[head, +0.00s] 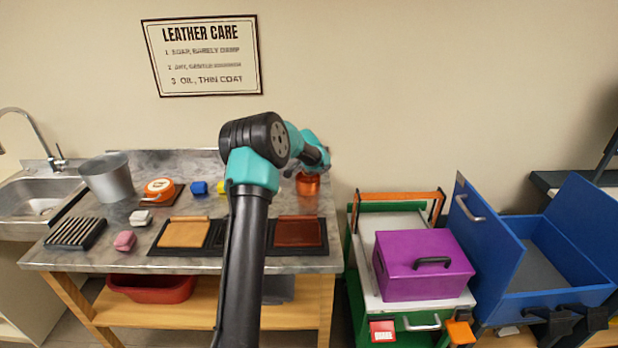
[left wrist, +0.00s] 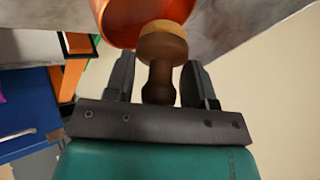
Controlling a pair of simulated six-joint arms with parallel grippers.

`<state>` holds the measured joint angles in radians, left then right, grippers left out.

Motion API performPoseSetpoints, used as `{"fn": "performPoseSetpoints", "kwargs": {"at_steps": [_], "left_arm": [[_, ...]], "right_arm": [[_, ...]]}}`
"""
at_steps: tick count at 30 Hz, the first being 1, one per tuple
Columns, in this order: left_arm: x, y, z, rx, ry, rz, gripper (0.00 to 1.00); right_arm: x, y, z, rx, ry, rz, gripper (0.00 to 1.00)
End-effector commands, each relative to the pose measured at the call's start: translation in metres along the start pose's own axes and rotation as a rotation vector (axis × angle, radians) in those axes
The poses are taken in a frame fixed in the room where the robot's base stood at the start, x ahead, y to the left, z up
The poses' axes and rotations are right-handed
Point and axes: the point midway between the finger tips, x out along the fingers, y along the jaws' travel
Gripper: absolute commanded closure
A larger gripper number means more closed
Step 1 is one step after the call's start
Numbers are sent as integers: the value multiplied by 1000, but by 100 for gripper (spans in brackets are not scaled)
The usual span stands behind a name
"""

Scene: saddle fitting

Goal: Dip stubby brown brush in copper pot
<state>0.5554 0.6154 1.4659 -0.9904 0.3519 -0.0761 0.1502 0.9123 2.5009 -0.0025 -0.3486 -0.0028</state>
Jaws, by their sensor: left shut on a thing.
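The copper pot (head: 308,185) stands at the right end of the grey worktop. In the left wrist view its orange-brown wall (left wrist: 122,22) fills the top. My left gripper (head: 318,166) is right above the pot in the head view; the arm hides part of the worktop. The left wrist view shows the gripper (left wrist: 158,82) shut on the stubby brown brush (left wrist: 160,78), with its dark handle between the fingers. The brush's wider tan end (left wrist: 163,42) points towards the pot and overlaps its edge in the picture. I cannot tell whether they touch.
A purple box (head: 423,265) and an open blue chest (head: 560,255) stand to the right.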

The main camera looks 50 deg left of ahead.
Motion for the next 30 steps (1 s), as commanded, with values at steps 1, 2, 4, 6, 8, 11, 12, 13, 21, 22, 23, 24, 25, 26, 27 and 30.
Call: {"fn": "performPoseSetpoints", "kwargs": {"at_steps": [1, 2, 4, 6, 8, 11, 12, 13, 21, 22, 23, 24, 25, 26, 27, 30], "left_arm": [[-3, -2, -2, -2, 1, -1, 69], [-5, -3, -2, -1, 1, -1, 69], [-8, -5, -4, -2, 1, -1, 69], [-11, -7, -5, -1, 2, -1, 69], [-14, -9, -6, -2, 1, -1, 69], [-19, -12, -9, -1, 0, -1, 69], [-21, -13, -10, -1, 1, -1, 69], [-23, -14, -10, -2, 1, -1, 69], [-28, -17, -12, -1, 1, 1, 69], [-28, -17, -12, -1, 1, 1, 69], [-28, -17, -12, -1, 1, 0, 69], [-28, -17, -12, -1, 1, 0, 69], [-28, -17, -12, -1, 1, 1, 69], [-28, -17, -12, -1, 1, 0, 69], [-28, -17, -12, -1, 1, 0, 69], [-28, -17, -12, -1, 0, 0, 69]], "right_arm": [[0, 0, 0, 0, 0, 0, 57], [0, 0, 0, 0, 0, 0, 57], [0, 0, 0, 0, 0, 0, 57], [0, 0, 0, 0, 0, 0, 57], [0, 0, 0, 0, 0, 0, 57], [0, 0, 0, 0, 0, 0, 57], [0, 0, 0, 0, 0, 0, 57], [0, 0, 0, 0, 0, 0, 57], [0, 0, 0, 0, 0, 0, 57], [0, 0, 0, 0, 0, 0, 57], [0, 0, 0, 0, 0, 0, 57], [0, 0, 0, 0, 0, 0, 57], [0, 0, 0, 0, 0, 0, 57], [0, 0, 0, 0, 0, 0, 57], [0, 0, 0, 0, 0, 0, 57], [0, 0, 0, 0, 0, 0, 57]]}}
